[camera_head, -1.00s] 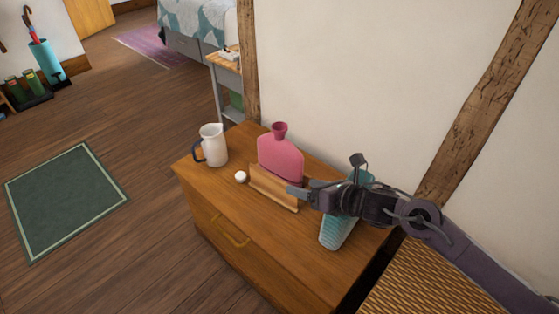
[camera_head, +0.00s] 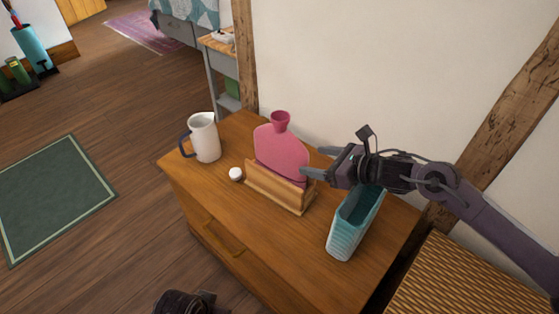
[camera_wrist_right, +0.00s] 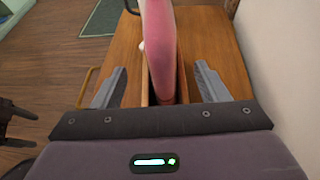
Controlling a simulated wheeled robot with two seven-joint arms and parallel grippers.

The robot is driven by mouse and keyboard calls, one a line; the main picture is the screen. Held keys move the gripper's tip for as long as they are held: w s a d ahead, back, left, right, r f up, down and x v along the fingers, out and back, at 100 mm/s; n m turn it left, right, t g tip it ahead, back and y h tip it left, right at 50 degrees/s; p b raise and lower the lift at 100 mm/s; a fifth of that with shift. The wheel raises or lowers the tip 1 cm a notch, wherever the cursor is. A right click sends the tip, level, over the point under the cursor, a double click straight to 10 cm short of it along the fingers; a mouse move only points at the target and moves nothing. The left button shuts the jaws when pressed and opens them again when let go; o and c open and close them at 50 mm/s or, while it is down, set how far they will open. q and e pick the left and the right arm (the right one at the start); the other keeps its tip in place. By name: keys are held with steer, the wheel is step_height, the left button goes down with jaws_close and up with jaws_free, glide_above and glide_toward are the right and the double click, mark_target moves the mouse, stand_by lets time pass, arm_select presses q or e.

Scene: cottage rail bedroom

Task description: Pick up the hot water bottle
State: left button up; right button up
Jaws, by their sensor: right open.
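The pink hot water bottle (camera_head: 281,150) stands upright in a wooden holder (camera_head: 277,190) on the wooden dresser. My right gripper (camera_head: 318,162) is open at the bottle's right side, its fingers pointing toward it. In the right wrist view the bottle (camera_wrist_right: 160,45) shows edge-on between the two open fingers of the right gripper (camera_wrist_right: 158,87), with gaps on both sides. I cannot tell how far the fingertips reach along the bottle. A dark part of my left arm (camera_head: 185,303) shows at the bottom edge of the head view; its fingers are not visible.
On the dresser (camera_head: 250,225), a white jug (camera_head: 205,140) with a dark handle and a small white round item (camera_head: 236,174) stand left of the holder. A teal ribbed container (camera_head: 350,228) stands to the right, under my right arm. The wall is close behind.

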mark_target(293, 155)
steer(key=shift+w+a+f, duration=0.1)
steer(key=shift+w+f, duration=0.35)
steer(key=shift+w, duration=0.05)
steer(key=shift+w+a, duration=0.2)
steer(key=shift+a, duration=0.15)
steer(key=x, duration=0.6)
steer(key=shift+w+a+b, duration=0.1)
steer(key=shift+a+b, duration=0.2)
steer(key=shift+a, duration=0.05)
arm_select(q)
steer(key=shift+w+d+r, duration=0.15)
steer(key=shift+r, duration=0.4)
steer(key=shift+w+d+r, duration=0.15)
steer(key=shift+r, duration=0.35)
arm_select(e)
steer(key=shift+c, duration=0.5)
jaws_close()
steer(key=shift+r, duration=0.2)
